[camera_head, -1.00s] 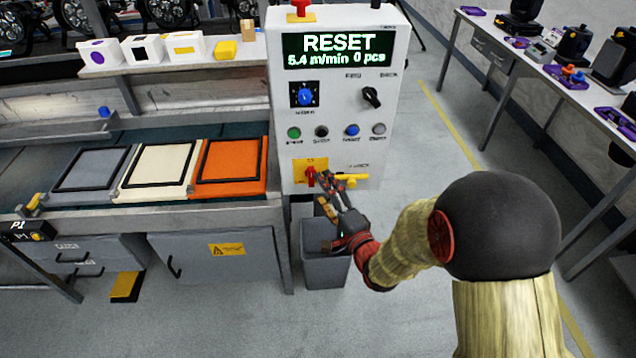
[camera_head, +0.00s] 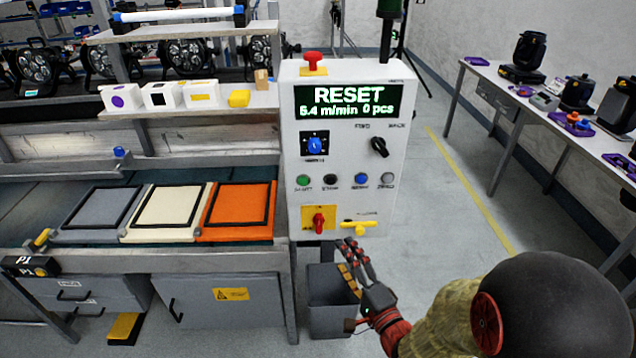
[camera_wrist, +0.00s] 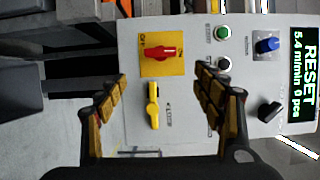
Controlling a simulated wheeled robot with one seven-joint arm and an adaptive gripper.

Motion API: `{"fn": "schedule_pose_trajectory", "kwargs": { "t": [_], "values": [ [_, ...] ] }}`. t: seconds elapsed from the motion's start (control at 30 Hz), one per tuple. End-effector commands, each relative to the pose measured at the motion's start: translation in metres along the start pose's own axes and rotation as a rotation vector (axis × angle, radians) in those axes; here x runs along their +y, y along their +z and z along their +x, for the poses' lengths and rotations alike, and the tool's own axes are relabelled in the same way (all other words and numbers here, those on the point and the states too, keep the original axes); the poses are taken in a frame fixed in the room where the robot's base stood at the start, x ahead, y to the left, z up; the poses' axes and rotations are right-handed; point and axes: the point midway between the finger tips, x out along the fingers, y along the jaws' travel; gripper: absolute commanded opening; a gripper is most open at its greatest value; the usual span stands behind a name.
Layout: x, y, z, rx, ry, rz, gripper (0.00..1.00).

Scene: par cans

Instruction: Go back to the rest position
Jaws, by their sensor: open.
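My gripper (camera_head: 358,272) is open and empty, in front of the lower edge of the white control box (camera_head: 295,145). In the wrist view my gripper (camera_wrist: 162,100) shows its two fingers spread wide, with the red rotary switch (camera_wrist: 162,52) on its yellow plate and the yellow handle (camera_wrist: 153,106) beyond the gap. In the head view the red switch (camera_head: 319,219) and the yellow handle (camera_head: 359,226) sit low on the box, above my fingers and apart from them. The display (camera_head: 349,101) reads RESET, 5.4 m/min, 0 pcs.
A grey bin (camera_head: 330,310) stands below the box, beside my gripper. A conveyor on the left carries grey (camera_head: 68,233), cream (camera_head: 133,231) and orange (camera_head: 212,234) panels. A long table (camera_head: 515,105) stands at the right. The floor (camera_head: 440,210) between is clear.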

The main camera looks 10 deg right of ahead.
Motion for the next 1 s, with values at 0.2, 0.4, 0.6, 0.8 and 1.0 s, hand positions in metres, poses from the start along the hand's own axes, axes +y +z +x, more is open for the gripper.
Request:
{"fn": "schedule_pose_trajectory", "kwargs": {
  "t": [0.2,0.4,0.6,0.8,1.0],
  "values": [
    [0.009,-0.001,0.000,0.002,0.032,-0.083,0.68],
    [0.086,-0.017,-0.017,0.009,0.335,-0.353,0.68],
    [0.136,-0.044,-0.054,-0.053,0.688,-0.634,0.68],
    [0.130,-0.061,-0.097,-0.195,0.976,-0.854,0.68],
    [0.083,-0.057,-0.144,-0.402,1.181,-0.998,0.68]
  ]
}}
